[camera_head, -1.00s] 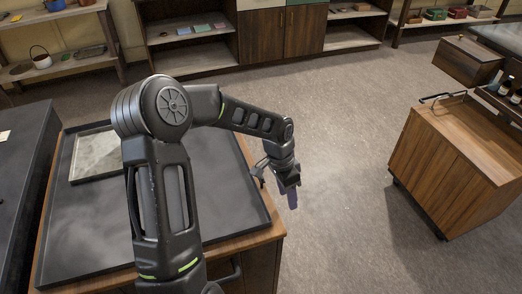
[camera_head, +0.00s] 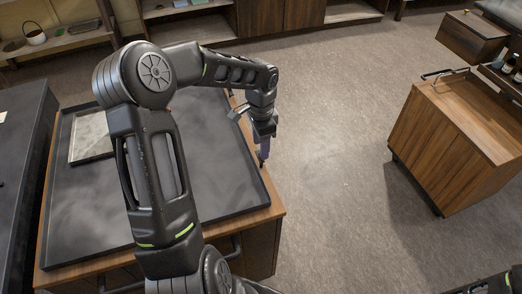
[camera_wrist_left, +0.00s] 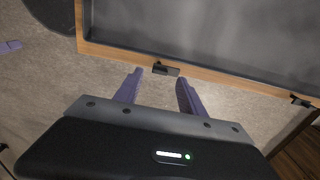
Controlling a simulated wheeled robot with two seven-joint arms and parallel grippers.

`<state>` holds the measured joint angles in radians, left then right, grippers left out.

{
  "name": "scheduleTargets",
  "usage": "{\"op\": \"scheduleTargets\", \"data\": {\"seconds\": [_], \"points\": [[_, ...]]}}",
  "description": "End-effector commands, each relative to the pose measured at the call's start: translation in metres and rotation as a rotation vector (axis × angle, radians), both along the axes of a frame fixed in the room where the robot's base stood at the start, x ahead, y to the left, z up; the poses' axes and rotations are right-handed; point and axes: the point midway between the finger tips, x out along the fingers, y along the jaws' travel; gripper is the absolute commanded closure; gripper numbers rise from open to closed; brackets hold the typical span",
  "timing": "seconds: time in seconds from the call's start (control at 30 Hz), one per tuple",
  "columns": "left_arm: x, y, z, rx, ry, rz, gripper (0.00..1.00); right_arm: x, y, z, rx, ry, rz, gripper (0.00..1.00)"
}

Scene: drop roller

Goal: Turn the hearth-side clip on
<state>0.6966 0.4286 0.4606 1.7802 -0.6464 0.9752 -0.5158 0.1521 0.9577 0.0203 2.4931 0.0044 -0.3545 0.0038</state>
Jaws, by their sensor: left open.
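A small dark clip (camera_wrist_left: 165,69) sits on the wooden rim of the dark-topped table (camera_wrist_left: 110,48) in the left wrist view. A second dark clip (camera_wrist_left: 301,101) sits further right along the same rim. I cannot tell from the frames which one is hearth-side. My left gripper (camera_wrist_left: 159,77) is open, its two purple fingers apart, with the first clip just by the gap between their tips. I cannot tell whether they touch it. In the head view my left gripper (camera_head: 264,155) points down at the table's right edge. A purple piece (camera_wrist_left: 10,46) resembles a right fingertip.
A framed pale panel (camera_head: 92,137) lies on the table's dark top (camera_head: 215,190). A wooden cart (camera_head: 450,135) with a handle stands to the right. Open floor (camera_head: 335,150) lies between table and cart. Shelves (camera_head: 60,42) line the back wall.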

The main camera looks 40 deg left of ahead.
Motion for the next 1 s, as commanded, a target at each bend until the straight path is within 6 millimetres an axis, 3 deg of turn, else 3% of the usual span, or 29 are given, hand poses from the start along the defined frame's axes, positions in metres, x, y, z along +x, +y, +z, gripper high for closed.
{"op": "scheduleTargets", "data": {"seconds": [0.23, 0.57, 1.0], "points": [[0.0, 0.0, -0.032, -0.001, 0.001, -0.001, 0.53, -0.001, 0.0, 0.004, -0.002, 0.002, -0.001, 0.64], [0.0, 0.0, -0.037, -0.001, -0.001, 0.0, 0.53, -0.001, 0.0, 0.004, -0.002, 0.002, -0.001, 0.64], [0.0, 0.0, -0.037, -0.001, -0.001, 0.0, 0.88, -0.001, 0.0, 0.004, -0.002, 0.002, -0.001, 0.64]]}}
